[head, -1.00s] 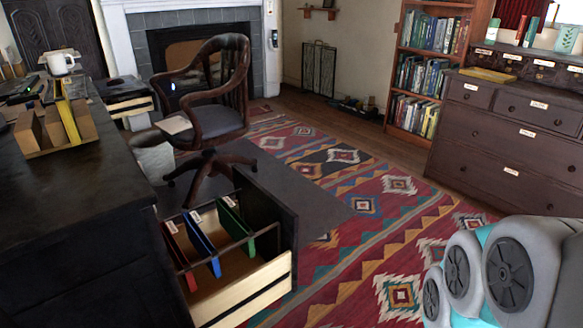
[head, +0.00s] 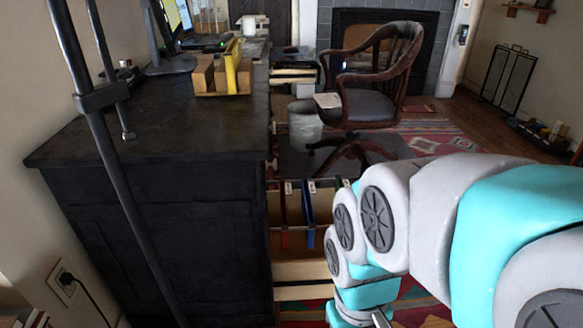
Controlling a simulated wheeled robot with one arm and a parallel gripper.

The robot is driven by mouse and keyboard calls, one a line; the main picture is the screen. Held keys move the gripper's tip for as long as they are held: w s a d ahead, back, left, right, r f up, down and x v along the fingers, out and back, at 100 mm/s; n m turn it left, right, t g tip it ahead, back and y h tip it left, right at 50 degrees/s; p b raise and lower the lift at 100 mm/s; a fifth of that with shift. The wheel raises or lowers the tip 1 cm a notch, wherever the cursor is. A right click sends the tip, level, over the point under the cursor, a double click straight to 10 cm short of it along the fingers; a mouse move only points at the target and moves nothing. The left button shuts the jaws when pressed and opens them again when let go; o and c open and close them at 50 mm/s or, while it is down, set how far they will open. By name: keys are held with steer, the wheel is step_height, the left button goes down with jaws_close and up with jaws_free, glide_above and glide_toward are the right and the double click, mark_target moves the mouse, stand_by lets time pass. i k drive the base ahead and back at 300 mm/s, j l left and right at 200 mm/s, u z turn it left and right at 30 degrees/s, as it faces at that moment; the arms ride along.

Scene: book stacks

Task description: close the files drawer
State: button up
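The files drawer (head: 300,270) stands pulled out from the right side of the black desk (head: 165,215). It has a pale wooden front or side panel and holds upright red, blue and green folders, such as the blue folder (head: 309,215). My teal and grey arm covers the drawer's right part, so its far end is hidden. My gripper is not clearly visible; only a small metal bit shows at the bottom edge below the arm. I cannot tell whether my arm touches the drawer.
A wooden swivel chair (head: 375,100) stands behind the drawer, with a grey waste bin (head: 304,128) to its left. The desk bears a wooden organizer (head: 220,75) and a monitor (head: 168,28). A wall socket (head: 63,282) with a cord is at lower left. Patterned rug lies right of the chair.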

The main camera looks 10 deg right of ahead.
mark_target(300, 272)
steer(key=i+l+u, duration=0.25)
steer(key=l, duration=0.55)
steer(key=i+l+u, duration=0.1)
steer(key=l+u, duration=0.15)
steer(key=l, duration=0.6)
steer(key=l+u, duration=0.2)
steer(key=l, duration=0.65)
steer(key=k+l, duration=0.15)
steer(key=k, duration=0.3)
steer(key=k+l, duration=0.2)
steer(key=k, duration=0.25)
steer(key=i+l+u, duration=0.2)
steer(key=i+l, duration=0.1)
